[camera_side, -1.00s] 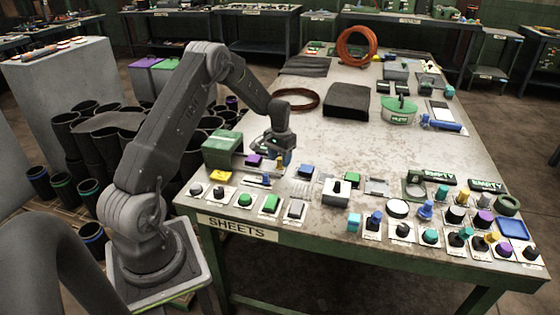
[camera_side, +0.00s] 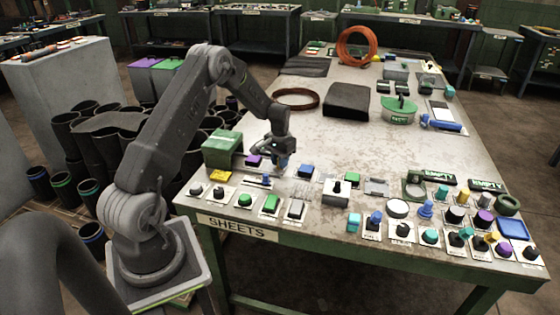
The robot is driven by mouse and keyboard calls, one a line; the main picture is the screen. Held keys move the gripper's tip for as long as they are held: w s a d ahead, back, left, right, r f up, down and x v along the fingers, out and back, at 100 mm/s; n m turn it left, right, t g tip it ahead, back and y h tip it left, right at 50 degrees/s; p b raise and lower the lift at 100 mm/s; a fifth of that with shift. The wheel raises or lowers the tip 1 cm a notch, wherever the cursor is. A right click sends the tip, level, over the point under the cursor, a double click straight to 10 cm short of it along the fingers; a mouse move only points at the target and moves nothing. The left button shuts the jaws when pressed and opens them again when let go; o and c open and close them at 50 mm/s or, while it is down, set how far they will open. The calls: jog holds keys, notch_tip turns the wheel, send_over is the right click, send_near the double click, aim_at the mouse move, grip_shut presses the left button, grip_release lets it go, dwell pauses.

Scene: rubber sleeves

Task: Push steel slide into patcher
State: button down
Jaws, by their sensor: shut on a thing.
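My gripper (camera_side: 279,163) is low over the near left part of the worktable (camera_side: 345,120), just right of a purple-topped block (camera_side: 254,161). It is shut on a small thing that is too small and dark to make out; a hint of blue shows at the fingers. I cannot tell for certain which items are the steel slide and the patcher.
A green box (camera_side: 222,148) stands left of my gripper. A blue-topped block (camera_side: 305,171) is close on its right. Several buttons and knobs on cards line the front edge. A black slab (camera_side: 347,100) and a brown ring (camera_side: 296,98) lie farther back. The table's middle is clear.

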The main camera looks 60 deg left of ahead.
aim_at(261, 164)
jog(key=shift+a, duration=0.1)
jog(key=s+a, duration=0.4)
jog(key=s, duration=0.1)
jog(key=shift+a, duration=0.4)
jog(key=c, duration=1)
grip_release()
notch_tip(261, 164, up, 14)
